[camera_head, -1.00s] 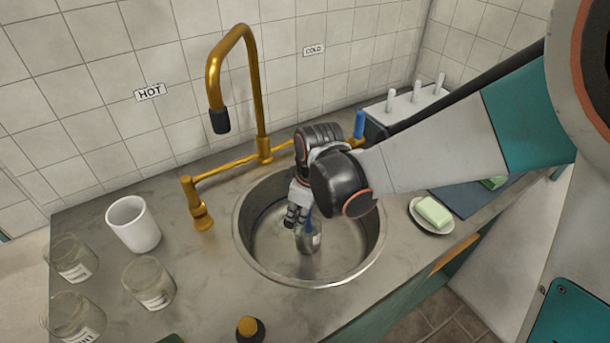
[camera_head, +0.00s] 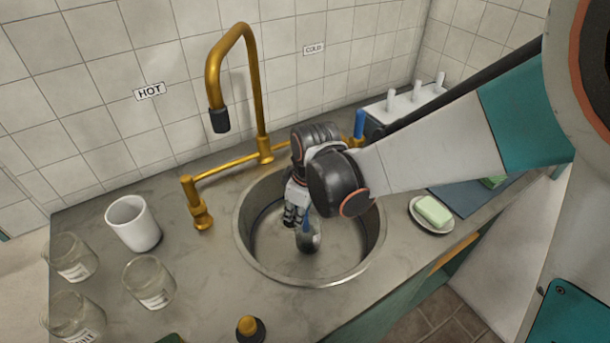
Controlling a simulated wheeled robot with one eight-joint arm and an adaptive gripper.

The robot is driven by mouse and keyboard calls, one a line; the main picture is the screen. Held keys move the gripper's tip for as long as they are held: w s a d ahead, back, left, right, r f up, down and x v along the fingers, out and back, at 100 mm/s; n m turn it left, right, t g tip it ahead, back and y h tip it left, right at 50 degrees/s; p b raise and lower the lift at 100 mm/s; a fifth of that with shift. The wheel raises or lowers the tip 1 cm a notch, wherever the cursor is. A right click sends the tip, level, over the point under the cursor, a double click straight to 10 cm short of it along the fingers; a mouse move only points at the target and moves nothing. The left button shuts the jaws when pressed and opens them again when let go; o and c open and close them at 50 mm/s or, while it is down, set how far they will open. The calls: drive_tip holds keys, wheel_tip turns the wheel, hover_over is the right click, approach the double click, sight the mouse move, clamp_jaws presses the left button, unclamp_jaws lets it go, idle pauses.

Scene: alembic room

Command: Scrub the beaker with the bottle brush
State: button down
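My gripper (camera_head: 296,216) is inside the sink (camera_head: 262,266), pointing down. A thin blue piece, which looks like part of the bottle brush (camera_head: 306,224), shows just below its fingers, and the fingers appear closed around it. A small glass vessel that looks like the beaker (camera_head: 309,243) stands in the sink basin right below the gripper. The blue piece reaches down at the vessel's mouth. My wrist hides part of the brush and the far right side of the basin. How deep the brush sits in the vessel cannot be told.
A brass faucet (camera_head: 262,100) arches behind the sink. Left on the counter are a white cup (camera_head: 133,224) and several glass jars (camera_head: 150,283). A bottle with a yellow cap (camera_head: 249,328) stands at front. Soap (camera_head: 433,211) on a dish and a peg rack (camera_head: 407,103) are at right.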

drive_tip(key=shift+s+a, duration=0.1)
drive_tip(key=shift+a, duration=0.1)
drive_tip(key=shift+s+d+r, duration=0.1)
drive_tip(key=shift+s+d, duration=0.25)
drive_tip(key=shift+d, duration=0.15)
drive_tip(key=shift+w, duration=0.6)
drive_tip(key=shift+s+a+f, duration=0.2)
drive_tip(key=shift+s+a, duration=0.1)
drive_tip(key=shift+a, duration=0.15)
drive_tip(key=shift+s+d+r, duration=0.1)
drive_tip(key=shift+s+d, duration=0.2)
drive_tip(key=shift+d, duration=0.15)
drive_tip(key=shift+r, duration=0.15)
drive_tip(key=shift+w+a+r+p, duration=0.1)
drive_tip(key=shift+r+p, duration=2.2)
drive_tip(key=shift+r, duration=0.7)
drive_tip(key=shift+w+a+r+p, duration=0.1)
drive_tip(key=shift+r+p, duration=2.2)
drive_tip(key=shift+r, duration=0.65)
